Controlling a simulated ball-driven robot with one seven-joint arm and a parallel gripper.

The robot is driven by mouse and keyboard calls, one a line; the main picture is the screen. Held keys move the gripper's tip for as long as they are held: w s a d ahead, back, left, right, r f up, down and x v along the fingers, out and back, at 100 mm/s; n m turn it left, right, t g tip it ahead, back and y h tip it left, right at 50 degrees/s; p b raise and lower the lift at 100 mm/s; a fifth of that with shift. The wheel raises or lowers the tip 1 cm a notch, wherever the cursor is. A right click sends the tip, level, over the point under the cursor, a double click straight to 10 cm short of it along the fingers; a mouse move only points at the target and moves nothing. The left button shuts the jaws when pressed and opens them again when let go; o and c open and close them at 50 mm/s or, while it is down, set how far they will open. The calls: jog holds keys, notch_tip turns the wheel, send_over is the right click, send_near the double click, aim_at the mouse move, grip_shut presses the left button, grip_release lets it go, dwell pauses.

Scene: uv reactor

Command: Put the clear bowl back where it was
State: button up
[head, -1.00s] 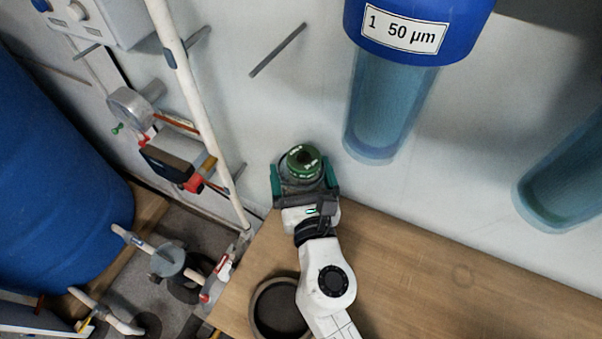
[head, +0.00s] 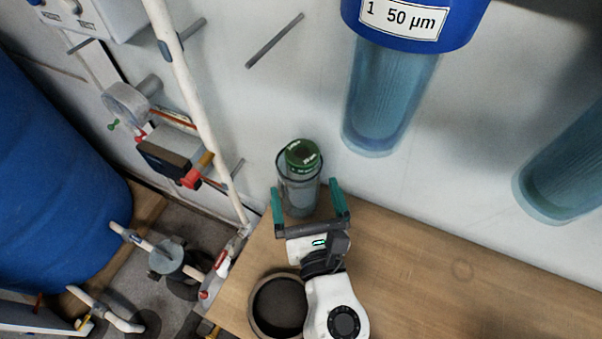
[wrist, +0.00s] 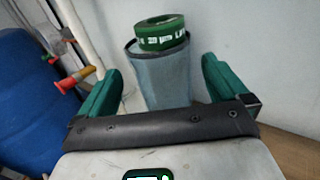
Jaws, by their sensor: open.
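The clear bowl (head: 297,197) stands upright on the wooden surface close to the wall. It is a tall, see-through cylinder with a dark rim, and it also shows in the wrist view (wrist: 167,80). A green ring with white print (head: 303,155) shows at its mouth, rising above the rim; I cannot tell whether it rests in the bowl or stands behind it. My gripper (head: 306,190) is open and empty. Its teal fingers are to the near left and near right of the bowl, with a gap on both sides in the wrist view.
A dark round pot-like thing (head: 279,305) stands beside my arm on the wooden top (head: 440,275). A blue-capped filter housing (head: 390,100) hangs above right, another (head: 570,175) farther right. A white pipe (head: 200,110) and blue tank (head: 60,150) are left. The right of the top is clear.

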jog(key=b+v, duration=0.1)
jog(key=v, duration=0.4)
jog(key=shift+s+d, duration=0.1)
jog(key=shift+s, duration=0.25)
